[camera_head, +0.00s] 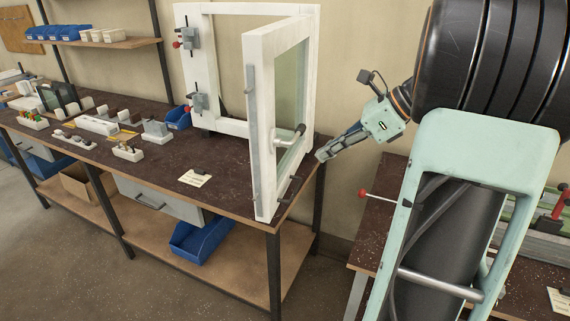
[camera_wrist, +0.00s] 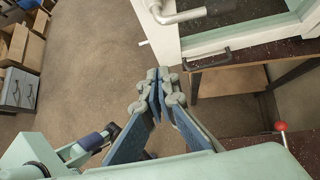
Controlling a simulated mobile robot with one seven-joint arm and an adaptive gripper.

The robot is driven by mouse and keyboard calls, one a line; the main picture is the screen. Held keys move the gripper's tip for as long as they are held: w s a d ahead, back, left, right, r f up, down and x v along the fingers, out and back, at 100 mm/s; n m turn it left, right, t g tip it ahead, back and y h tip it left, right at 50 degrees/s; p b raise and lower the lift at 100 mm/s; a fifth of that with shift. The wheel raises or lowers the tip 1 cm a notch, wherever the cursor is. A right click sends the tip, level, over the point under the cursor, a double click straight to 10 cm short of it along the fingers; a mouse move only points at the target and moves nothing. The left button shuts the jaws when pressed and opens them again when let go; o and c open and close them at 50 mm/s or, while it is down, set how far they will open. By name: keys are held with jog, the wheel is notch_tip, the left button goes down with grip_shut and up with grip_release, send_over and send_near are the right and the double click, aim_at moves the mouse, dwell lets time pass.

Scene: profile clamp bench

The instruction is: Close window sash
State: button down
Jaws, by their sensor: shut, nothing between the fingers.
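The white window sash (camera_head: 262,130) stands swung wide open from its white frame (camera_head: 222,9) on the workbench, its free edge toward the front of the bench. A grey lever handle (camera_head: 291,136) sits on the sash's right face; the handle also shows at the top of the wrist view (camera_wrist: 180,15). A dark pull (camera_head: 289,190) is low on the same side. My gripper (camera_head: 322,154) is shut and empty, to the right of the sash. In the wrist view the fingertips (camera_wrist: 160,85) meet below the handle; I cannot tell whether they touch the sash.
Small parts and a blue bin (camera_head: 178,117) stand on the bench left of the frame. A paper card (camera_head: 195,178) lies on the bare bench top. A second bench with a red-knobbed clamp (camera_head: 364,193) is at the right. Open floor shows below my gripper.

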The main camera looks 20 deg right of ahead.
aim_at(270, 175)
jog(key=x, duration=0.4)
jog(key=r+x, duration=0.1)
jog(key=x, duration=0.3)
jog(key=w+a+x, duration=0.1)
jog(key=x, duration=0.3)
jog(key=shift+a+r+p, duration=0.15)
jog(key=shift+r+p, duration=0.1)
jog(key=shift+p, duration=0.1)
jog(key=shift+w+a, duration=0.25)
jog(key=shift+a, duration=0.1)
